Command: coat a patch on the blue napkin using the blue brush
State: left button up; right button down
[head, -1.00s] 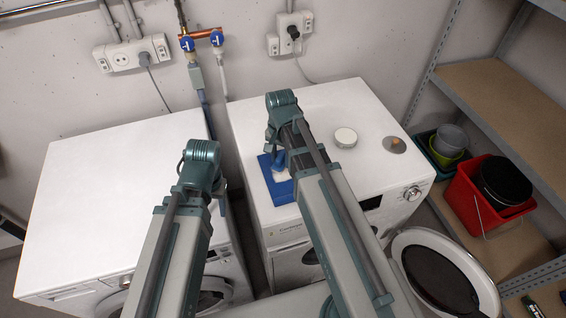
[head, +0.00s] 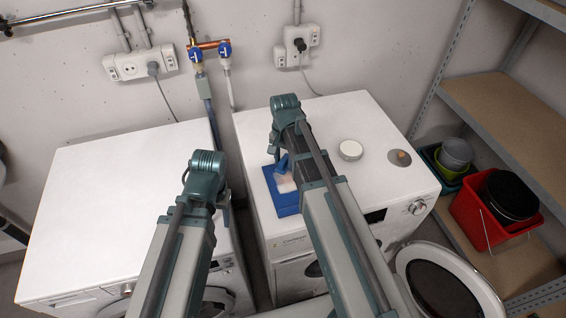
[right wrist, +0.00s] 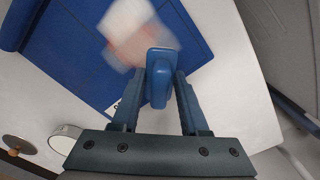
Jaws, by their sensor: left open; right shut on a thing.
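The blue napkin (head: 286,205) lies flat on the right washing machine's top and shows large in the right wrist view (right wrist: 70,55). A pale, whitish-pink patch (head: 286,184) is on it, blurred in the right wrist view (right wrist: 130,32). My right gripper (right wrist: 158,100) is shut on the blue brush (right wrist: 161,72), which it holds over the napkin beside the patch; the brush also shows in the head view (head: 283,163). Whether its bristles touch the cloth is hidden. My left gripper (head: 204,178) is open over the left machine's right side, its fingers mostly hidden by its wrist.
A round white lid-like thing (head: 350,150) and a grey disc with an orange-brown centre (head: 400,157) are on the right machine (head: 340,115). The left machine's top (head: 110,190) is clear. A shelf (head: 510,110) and a red bucket (head: 480,222) stand to the right.

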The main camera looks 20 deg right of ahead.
aim_at(293, 184)
jog(key=shift+d+r, duration=0.1)
jog(key=shift+d, duration=0.3)
jog(key=shift+s, duration=0.15)
jog(key=shift+s, duration=1.5)
jog(key=shift+s, duration=0.1)
jog(key=shift+s+d, duration=0.1)
jog(key=shift+s, duration=1.45)
